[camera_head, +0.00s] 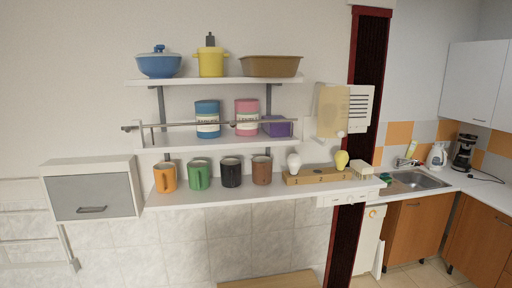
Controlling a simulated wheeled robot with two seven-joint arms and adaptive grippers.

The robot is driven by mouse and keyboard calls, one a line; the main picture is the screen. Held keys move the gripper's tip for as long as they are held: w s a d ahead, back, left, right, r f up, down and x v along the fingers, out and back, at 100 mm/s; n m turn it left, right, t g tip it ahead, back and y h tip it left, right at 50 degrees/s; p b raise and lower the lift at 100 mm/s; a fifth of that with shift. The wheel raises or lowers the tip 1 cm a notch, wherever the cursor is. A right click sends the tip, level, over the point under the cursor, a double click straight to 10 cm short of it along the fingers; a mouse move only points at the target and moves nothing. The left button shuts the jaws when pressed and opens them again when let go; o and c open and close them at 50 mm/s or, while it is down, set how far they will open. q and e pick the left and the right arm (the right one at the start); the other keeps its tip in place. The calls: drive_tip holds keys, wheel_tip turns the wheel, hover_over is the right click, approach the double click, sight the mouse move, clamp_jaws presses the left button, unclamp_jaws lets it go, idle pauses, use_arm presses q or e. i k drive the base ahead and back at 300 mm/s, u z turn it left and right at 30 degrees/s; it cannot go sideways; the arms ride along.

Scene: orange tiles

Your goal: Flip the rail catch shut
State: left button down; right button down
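A thin metal rail (220,123) runs along the front of the middle shelf (190,142). Its left end (128,128) sticks out past the shelf's left edge and looks slightly thicker there. Its right end reaches near the shelf's right edge. The rail catch is too small to make out for certain, and I cannot tell whether it is open or shut. Behind the rail stand a blue canister (207,112), a pink canister (246,112) and a purple box (276,127). Neither of my grippers is in view.
The top shelf holds a blue pot (159,66), a yellow pot (211,63) and a brown basin (271,67). Several mugs, including a green one (199,175), stand on the bottom shelf. A grey-fronted cabinet (91,196) is at left. A dark red post (365,80) stands right.

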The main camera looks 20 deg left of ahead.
sight(127, 129)
drive_tip(key=u, duration=2)
drive_tip(key=i, duration=0.1)
drive_tip(key=u, duration=0.15)
drive_tip(key=k, duration=0.2)
